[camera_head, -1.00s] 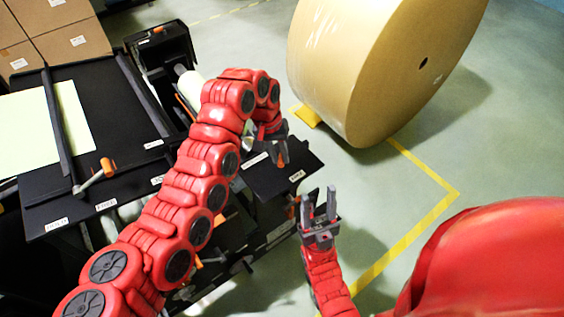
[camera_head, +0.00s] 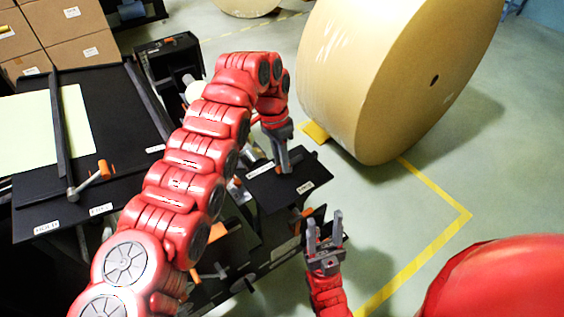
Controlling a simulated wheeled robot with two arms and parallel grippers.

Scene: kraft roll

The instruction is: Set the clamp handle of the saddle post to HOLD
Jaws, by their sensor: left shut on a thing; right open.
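My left gripper (camera_head: 283,160) points down over a small black plate (camera_head: 272,198) with two white labels, too small to read. It is shut on what looks like the orange-gripped clamp handle of the saddle post; the jaws and arm hide most of that handle. My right gripper (camera_head: 324,238) is open and empty, pointing up, in front and to the right of the plate.
A black bench (camera_head: 105,135) on the left has another orange-gripped handle (camera_head: 90,181) near its labelled edge. A large kraft roll (camera_head: 365,80) stands behind, right of the plate. Cardboard boxes (camera_head: 70,30) are at back left.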

